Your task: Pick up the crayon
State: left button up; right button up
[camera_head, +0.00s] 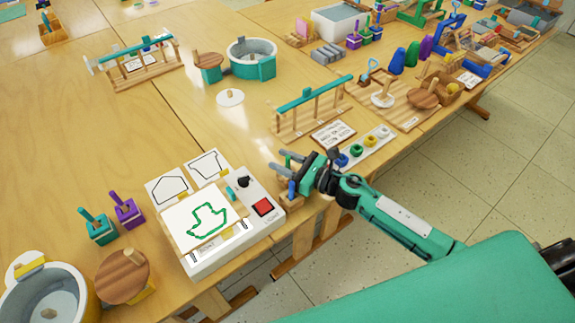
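I cannot pick out a crayon with certainty. A small blue upright piece (292,188) shows just below my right gripper, at the table's front edge; I cannot tell whether it is a crayon. My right gripper (285,162) reaches in from the right, above the table edge beside the white drawing box (240,240). Its two grey fingertips are apart, with nothing seen between them. The box carries a sheet with a green boat outline (207,219), a red button (263,207) and a black knob (243,182). My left gripper is out of view.
Outline cards (167,188) lie behind the box. Teal (98,229) and purple (127,211) handled blocks stand to its left, near a round wooden disc (122,276). A teal-topped rack (313,105) and a strip of coloured rings (364,149) are behind the gripper.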

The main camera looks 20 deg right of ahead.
jog(key=shift+w+a, duration=0.2)
jog(key=shift+w, duration=0.05)
jog(key=shift+c, duration=0.2)
grip_shut()
jog(key=shift+r, duration=0.15)
